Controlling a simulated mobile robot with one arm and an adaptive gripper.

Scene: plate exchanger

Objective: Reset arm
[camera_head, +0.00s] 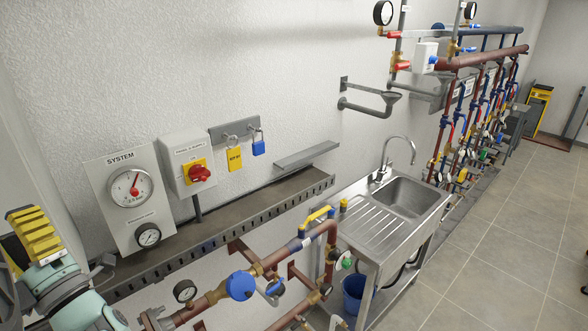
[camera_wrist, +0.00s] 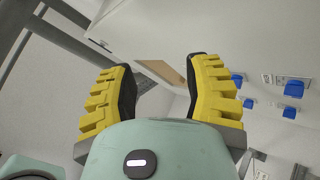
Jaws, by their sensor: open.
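My gripper (camera_wrist: 160,82) shows in the wrist view with its two yellow, dark-padded fingers spread apart and nothing between them. In the head view my gripper (camera_head: 36,236) is at the lower left, raised on my pale green arm. It is to the left of the system gauge panel and apart from it. In the wrist view it faces pale wall and ceiling surfaces.
A metal ledge (camera_head: 290,189), copper pipes (camera_head: 272,258) and a sink (camera_head: 408,197) stand to the right. Blue plugs (camera_wrist: 293,89) show in the wrist view. Floor (camera_head: 490,260) is clear at right.

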